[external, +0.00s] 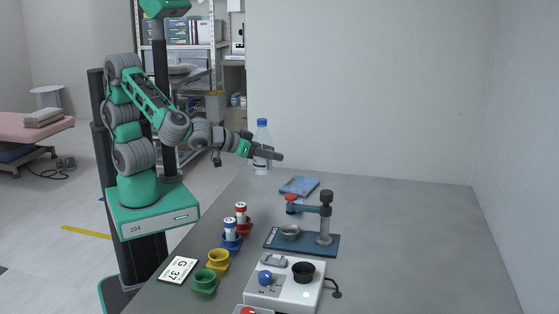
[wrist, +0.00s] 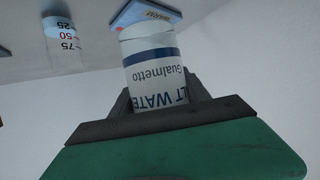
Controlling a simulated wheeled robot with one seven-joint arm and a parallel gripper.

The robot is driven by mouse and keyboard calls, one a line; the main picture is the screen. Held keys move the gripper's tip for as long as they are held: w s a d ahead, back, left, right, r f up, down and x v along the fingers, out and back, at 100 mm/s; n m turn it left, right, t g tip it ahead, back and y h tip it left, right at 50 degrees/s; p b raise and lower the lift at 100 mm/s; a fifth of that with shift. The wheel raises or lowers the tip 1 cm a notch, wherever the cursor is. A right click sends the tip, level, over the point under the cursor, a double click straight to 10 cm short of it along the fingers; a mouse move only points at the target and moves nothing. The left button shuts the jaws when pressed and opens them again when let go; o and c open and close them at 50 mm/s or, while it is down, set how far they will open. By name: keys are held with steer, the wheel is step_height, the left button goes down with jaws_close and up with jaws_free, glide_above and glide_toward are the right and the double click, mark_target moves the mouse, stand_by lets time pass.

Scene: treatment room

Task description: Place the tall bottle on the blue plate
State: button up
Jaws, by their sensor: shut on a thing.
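The tall bottle (external: 262,134) is clear, with a blue cap and a white label, and stands upright at the far left of the table. My gripper (external: 270,154) reaches across its middle from the left and is shut on it. In the wrist view the bottle (wrist: 150,50), with a blue-banded printed label, sits between the fingers of my gripper (wrist: 158,97). I cannot tell whether its base touches the table. The flat blue plate (external: 299,186) lies to the right of the bottle and nearer the camera. A blue edge (wrist: 143,12) in the wrist view appears to be the plate.
A stand on a dark blue base (external: 275,239) is nearer the camera than the plate. The table's right side is clear.

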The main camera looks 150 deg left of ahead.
step_height(320, 180, up, 5)
steer(key=s+a+n+g, duration=0.2)
steer(key=a+g, duration=0.1)
steer(key=n+g, duration=0.2)
glide_above(305, 182)
step_height(305, 182, down, 8)
steer(key=shift+f, duration=1.8)
steer(key=o, duration=1.6)
steer(key=shift+h, duration=0.3)
